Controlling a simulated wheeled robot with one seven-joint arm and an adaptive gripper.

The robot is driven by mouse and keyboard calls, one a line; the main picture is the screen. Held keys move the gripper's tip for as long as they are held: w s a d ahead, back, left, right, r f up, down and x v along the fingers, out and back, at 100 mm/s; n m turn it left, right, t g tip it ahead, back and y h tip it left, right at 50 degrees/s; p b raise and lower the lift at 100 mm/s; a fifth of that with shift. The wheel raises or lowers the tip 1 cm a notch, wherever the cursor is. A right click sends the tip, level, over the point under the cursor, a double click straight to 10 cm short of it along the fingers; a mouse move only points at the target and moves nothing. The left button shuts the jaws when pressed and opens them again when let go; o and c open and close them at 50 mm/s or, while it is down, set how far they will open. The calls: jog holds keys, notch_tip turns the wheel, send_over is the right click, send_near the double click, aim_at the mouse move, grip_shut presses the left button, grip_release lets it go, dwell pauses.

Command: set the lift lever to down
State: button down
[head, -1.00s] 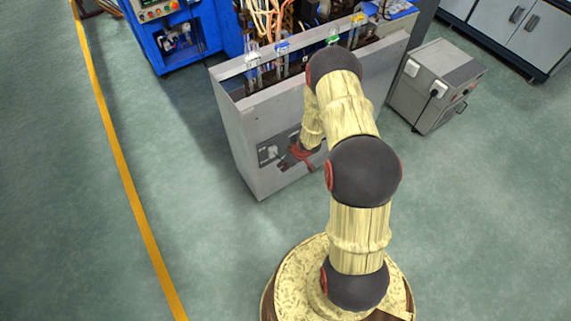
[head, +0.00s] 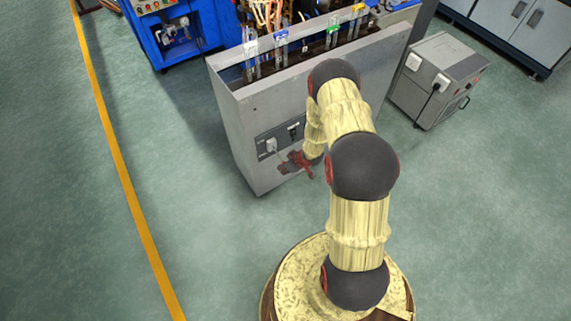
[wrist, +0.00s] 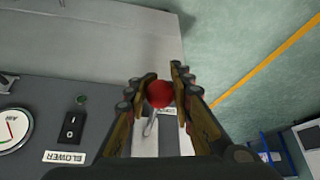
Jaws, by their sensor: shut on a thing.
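The lift lever shows in the wrist view as a round red knob (wrist: 159,94) on a thin metal shaft (wrist: 150,126). A pale plate lies behind the shaft. My gripper (wrist: 161,88) has its fingers on either side of the red knob and is shut on it. A small label beside the knob is partly hidden by a finger and unreadable. In the head view my gripper (head: 296,163) is at the front of the grey cabinet (head: 240,140), low beside its control panel (head: 280,138). The knob cannot be made out there.
A BLOWER rocker switch (wrist: 72,126) and a round gauge (wrist: 12,129) sit on the panel left of my gripper. A grey box unit (head: 437,80) stands right of the cabinet. The floor left of the cabinet is open up to a yellow line (head: 125,180).

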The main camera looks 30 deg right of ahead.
jog(key=shift+w+f, duration=0.25)
jog(key=shift+f, duration=0.6)
jog(key=shift+w+d+r, duration=0.15)
jog(key=shift+w+r, duration=0.05)
jog(key=shift+w, duration=0.25)
dwell(0.8)
jog(key=c, duration=2)
grip_release()
jog(key=o, duration=0.5)
jog(key=shift+s+f, duration=0.15)
jog(key=shift+c, duration=0.2)
jog(key=shift+s, duration=0.25)
jog(key=v, duration=1.1)
jog(key=shift+r, duration=0.35)
